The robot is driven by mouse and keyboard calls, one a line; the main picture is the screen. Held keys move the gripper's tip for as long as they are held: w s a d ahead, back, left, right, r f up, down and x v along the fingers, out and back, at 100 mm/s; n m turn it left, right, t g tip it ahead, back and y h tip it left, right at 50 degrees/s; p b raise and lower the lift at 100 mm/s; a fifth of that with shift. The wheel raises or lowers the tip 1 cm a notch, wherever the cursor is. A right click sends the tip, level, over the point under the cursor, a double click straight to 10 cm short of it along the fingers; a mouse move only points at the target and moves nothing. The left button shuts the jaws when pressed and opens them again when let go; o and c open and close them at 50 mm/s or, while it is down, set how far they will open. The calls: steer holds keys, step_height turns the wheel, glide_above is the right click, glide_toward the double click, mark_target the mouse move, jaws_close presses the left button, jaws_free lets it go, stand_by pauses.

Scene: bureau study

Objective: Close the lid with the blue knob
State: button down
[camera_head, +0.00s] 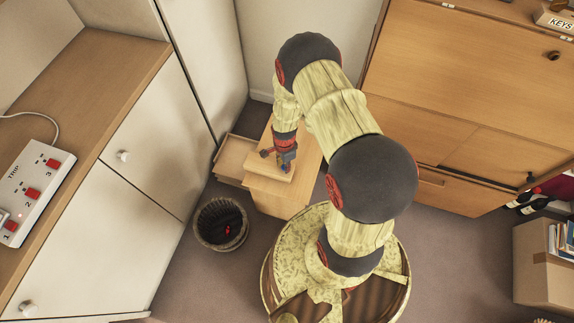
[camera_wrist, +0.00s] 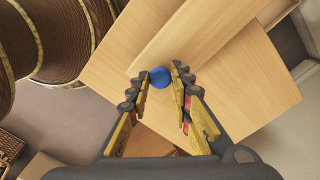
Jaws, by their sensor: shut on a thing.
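The blue knob (camera_wrist: 160,77) sits on a flat light-wood lid (camera_wrist: 110,62) and lies between the two fingertips of my gripper (camera_wrist: 160,80). The fingers touch it on both sides, so my gripper is shut on the knob. In the head view my gripper (camera_head: 286,152) points down at the small light-wood cabinet (camera_head: 275,203), and a bit of the blue knob (camera_head: 284,168) shows under it. The arm and gripper hide part of the lid, and I cannot tell how far open it stands.
An open, shallow wooden compartment (camera_head: 234,156) juts out left of the cabinet. A wicker bin (camera_head: 222,224) stands in front. White cupboards (camera_head: 150,140) flank the left, a wooden bureau (camera_head: 450,80) the right.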

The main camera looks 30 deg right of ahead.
steer(key=c, duration=1.6)
jaws_free()
steer(key=shift+r, duration=0.1)
step_height(320, 180, up, 12)
steer(key=shift+f, duration=0.1)
